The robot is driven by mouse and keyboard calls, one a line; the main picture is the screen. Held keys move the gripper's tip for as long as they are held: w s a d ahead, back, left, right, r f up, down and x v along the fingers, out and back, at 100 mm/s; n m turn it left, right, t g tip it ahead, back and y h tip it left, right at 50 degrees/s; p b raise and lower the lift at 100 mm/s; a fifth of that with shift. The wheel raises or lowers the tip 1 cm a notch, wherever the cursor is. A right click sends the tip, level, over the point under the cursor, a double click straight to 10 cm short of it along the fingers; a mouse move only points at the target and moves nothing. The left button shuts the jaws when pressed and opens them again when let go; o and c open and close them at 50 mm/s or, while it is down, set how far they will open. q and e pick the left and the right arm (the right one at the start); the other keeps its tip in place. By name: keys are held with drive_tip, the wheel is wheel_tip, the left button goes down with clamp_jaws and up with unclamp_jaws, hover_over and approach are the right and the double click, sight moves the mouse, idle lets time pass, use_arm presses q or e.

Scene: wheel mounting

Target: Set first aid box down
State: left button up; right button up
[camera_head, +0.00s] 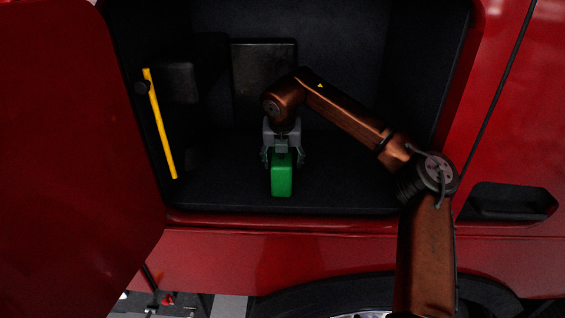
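The first aid box is a small green box (281,178) low in the open side compartment of the red vehicle. It looks upright, at or just above the compartment floor (225,195); I cannot tell whether it touches. My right gripper (282,160) reaches in from the right and points down at the top of the box. Its grey fingers lie at the left and right of the box's upper end. Whether they press on it is too small and dark to tell. My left gripper is not in view.
A yellow bar (160,125) stands at the compartment's left side. A dark grey panel (264,75) is on the back wall. The red door (70,140) is open at the left. The red sill (300,222) borders the front. The floor right of the box looks clear.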

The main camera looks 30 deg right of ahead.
drive_tip(key=shift+r, duration=0.1)
drive_tip(key=shift+a+r, duration=0.1)
drive_tip(key=shift+r, duration=0.2)
drive_tip(key=b+v, duration=0.1)
drive_tip(key=v, duration=1)
drive_tip(key=shift+s+r+b, duration=0.15)
drive_tip(key=shift+r+b, duration=0.05)
drive_tip(key=shift+b, duration=0.2)
